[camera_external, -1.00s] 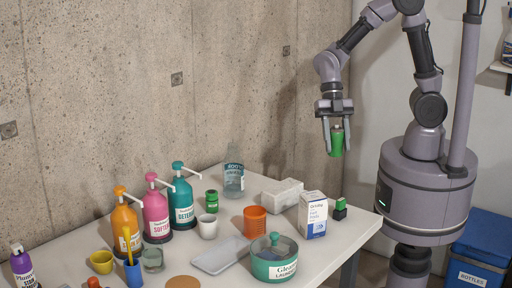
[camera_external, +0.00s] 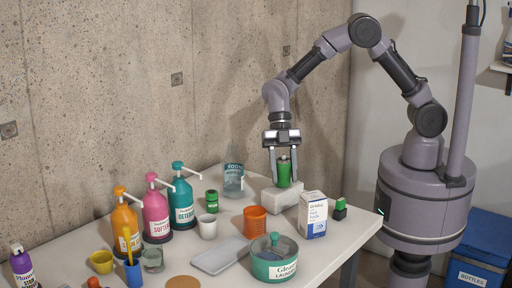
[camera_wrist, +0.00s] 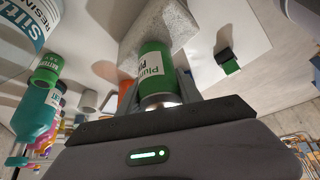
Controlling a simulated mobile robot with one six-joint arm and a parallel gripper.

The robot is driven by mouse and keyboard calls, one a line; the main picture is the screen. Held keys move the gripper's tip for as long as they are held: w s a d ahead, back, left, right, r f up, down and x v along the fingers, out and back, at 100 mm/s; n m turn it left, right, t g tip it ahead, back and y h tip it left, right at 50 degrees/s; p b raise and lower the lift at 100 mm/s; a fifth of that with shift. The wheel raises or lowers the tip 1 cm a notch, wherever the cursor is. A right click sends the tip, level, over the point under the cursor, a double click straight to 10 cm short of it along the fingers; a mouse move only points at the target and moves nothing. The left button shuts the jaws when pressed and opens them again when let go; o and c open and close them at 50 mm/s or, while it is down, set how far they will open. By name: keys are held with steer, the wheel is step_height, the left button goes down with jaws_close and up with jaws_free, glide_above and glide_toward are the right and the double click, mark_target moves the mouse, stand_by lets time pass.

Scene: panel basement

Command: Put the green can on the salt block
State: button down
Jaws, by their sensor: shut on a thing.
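The green can (camera_external: 284,172) is upright between the fingers of my gripper (camera_external: 284,170), which is shut on it. The can also shows in the wrist view (camera_wrist: 154,66), with a label and a metal end. The salt block (camera_external: 276,199), a pale speckled block on the table, is directly below the can. In the wrist view the block (camera_wrist: 160,24) lies just beyond the can's far end. The can's bottom appears at or very near the block's top; I cannot tell whether they touch.
A white box (camera_external: 313,215) and a green stamp (camera_external: 340,209) stand right of the block. An orange cup (camera_external: 255,219) is in front, and a clear bottle (camera_external: 233,180) is behind left. Pump bottles (camera_external: 183,200), a green pot (camera_external: 274,258) and a grey tray (camera_external: 219,256) crowd the table's left and front.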

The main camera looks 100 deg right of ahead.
steer(key=shift+f, duration=0.1)
steer(key=shift+f, duration=0.2)
steer(key=c, duration=0.8)
jaws_free()
steer(key=shift+r, duration=0.15)
